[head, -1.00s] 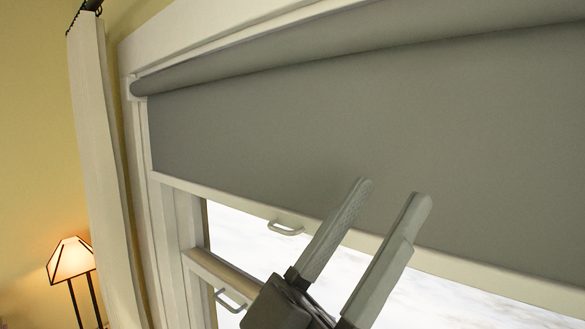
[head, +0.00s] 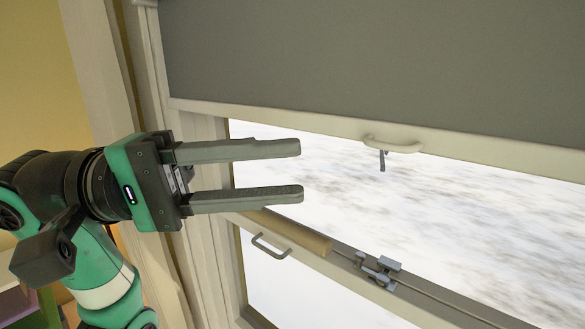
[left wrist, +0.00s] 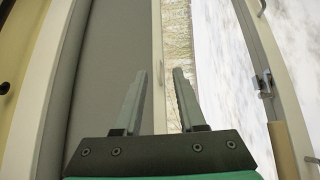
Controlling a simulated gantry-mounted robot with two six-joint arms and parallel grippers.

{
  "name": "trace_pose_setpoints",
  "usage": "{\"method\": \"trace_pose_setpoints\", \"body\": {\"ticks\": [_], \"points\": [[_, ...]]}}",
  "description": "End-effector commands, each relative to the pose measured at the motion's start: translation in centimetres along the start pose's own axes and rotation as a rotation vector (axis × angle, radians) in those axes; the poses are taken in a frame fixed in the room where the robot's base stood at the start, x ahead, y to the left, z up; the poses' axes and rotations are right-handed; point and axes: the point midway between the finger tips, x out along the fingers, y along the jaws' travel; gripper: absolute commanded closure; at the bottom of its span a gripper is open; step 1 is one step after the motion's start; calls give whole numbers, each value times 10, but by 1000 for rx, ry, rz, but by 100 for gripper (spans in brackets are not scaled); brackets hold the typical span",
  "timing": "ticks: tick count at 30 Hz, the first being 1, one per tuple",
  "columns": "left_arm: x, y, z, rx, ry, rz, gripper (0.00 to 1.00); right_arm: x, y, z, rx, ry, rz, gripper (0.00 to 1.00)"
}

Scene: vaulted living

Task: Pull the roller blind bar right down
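The grey roller blind (head: 370,60) hangs over the top of the window. Its pale bottom bar (head: 300,127) runs along the lower edge, with a cream pull handle (head: 392,146) below it. Bright window glass shows beneath the bar. My left gripper (head: 300,171) is open and empty, its fingers pointing right, to the left of the handle and apart from it in the picture. In the left wrist view the open fingers (left wrist: 162,72) show with the blind (left wrist: 108,65) to their left and the pale bar (left wrist: 157,45) running up between them. My right gripper is not in view.
Below the bar, a window sash rail (head: 335,258) carries a metal latch (head: 380,272) and a grey handle (head: 271,246).

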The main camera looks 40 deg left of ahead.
Motion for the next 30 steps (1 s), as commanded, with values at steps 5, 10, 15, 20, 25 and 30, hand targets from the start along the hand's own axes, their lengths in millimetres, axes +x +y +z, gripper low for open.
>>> {"method": "trace_pose_setpoints", "body": {"ticks": [5,10,15,20,25,30], "points": [[-33,4,-18,50,103,-1,60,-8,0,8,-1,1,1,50],[-29,6,-18,50,102,0,60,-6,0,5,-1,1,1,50],[-4,8,-19,48,95,1,60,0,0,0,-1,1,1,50],[33,9,-22,48,94,1,60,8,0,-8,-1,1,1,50],[66,9,-26,48,96,1,60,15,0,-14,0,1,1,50],[82,7,-29,50,100,1,60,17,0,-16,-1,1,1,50]]}}
